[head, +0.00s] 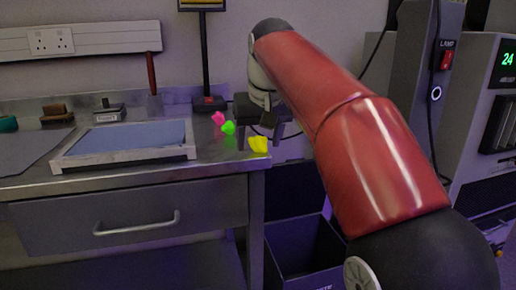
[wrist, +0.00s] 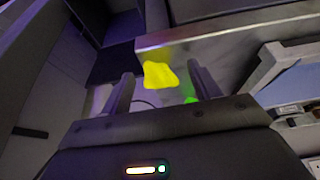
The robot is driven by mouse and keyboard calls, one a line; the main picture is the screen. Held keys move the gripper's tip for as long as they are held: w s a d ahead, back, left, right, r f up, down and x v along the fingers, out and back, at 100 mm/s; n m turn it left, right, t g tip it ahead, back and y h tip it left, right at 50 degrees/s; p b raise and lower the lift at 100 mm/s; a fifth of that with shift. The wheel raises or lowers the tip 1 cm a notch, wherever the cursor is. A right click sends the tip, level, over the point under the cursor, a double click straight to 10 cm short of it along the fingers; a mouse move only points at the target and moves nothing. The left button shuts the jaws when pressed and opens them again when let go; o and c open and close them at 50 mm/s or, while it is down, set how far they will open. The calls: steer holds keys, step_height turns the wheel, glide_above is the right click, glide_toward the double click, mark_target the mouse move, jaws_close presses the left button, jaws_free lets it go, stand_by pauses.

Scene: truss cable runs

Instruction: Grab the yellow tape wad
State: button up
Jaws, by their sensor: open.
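The yellow tape wad (head: 258,144) lies near the right front corner of the steel bench top. My gripper (head: 261,135) is open and points down at that corner, just behind and around the wad as the head view shows it. In the wrist view the yellow wad (wrist: 159,75) shows between and slightly beyond the two fingers of the gripper (wrist: 158,85), nearer the left finger. I cannot tell whether a finger touches it. A green wad (head: 228,127) and a pink wad (head: 218,118) lie to the left; the green one (wrist: 190,99) shows partly behind the right finger.
A framed screen tray (head: 120,158) lies on the bench (head: 225,158) left of the wads. A black stand (head: 209,103) rises behind them. The bench edge drops off right of the yellow wad, with an open dark bin (head: 305,250) below. A lamp unit (head: 446,60) stands right.

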mark_target(259, 136)
steer(key=shift+f, duration=0.25)
steer(key=c, duration=1.1)
steer(key=shift+o, duration=0.2)
steer(key=shift+r, duration=0.1)
step_height(259, 136, up, 8)
steer(key=p, duration=0.3)
steer(key=shift+w, duration=0.15)
steer(key=shift+r, duration=0.95)
